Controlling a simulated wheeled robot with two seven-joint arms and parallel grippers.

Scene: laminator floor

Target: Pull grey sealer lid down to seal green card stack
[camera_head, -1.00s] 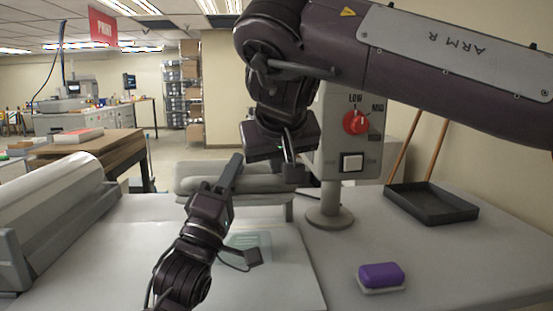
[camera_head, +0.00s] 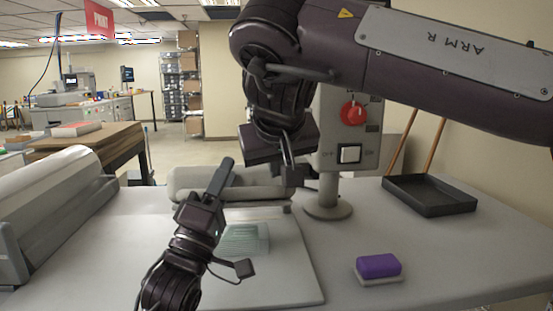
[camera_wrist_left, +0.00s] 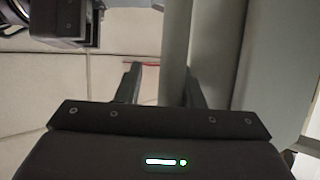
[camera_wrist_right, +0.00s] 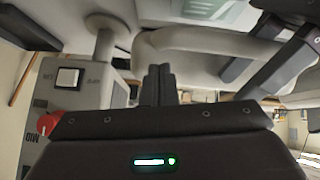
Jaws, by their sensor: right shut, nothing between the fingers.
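The grey sealer lid (camera_head: 187,177) is a rounded pale grey piece at the back of the worktop, behind the green card stack (camera_head: 245,238), which lies flat on a pale board. My left gripper (camera_head: 226,166) overlaps the lid in the head view. In the left wrist view its two fingers (camera_wrist_left: 162,85) are apart, with a pale grey bar visible beyond them; I cannot tell whether they touch it. My right gripper (camera_head: 289,160) is at the lid's right end. In the right wrist view its fingers (camera_wrist_right: 161,80) are together, close to a rounded grey bar (camera_wrist_right: 200,38).
A control box with a red knob (camera_head: 352,112) and white switch (camera_head: 349,154) stands on a post right of the lid. A black tray (camera_head: 429,195) and a purple block (camera_head: 378,266) sit on the right. A grey roller machine (camera_head: 52,210) stands at left.

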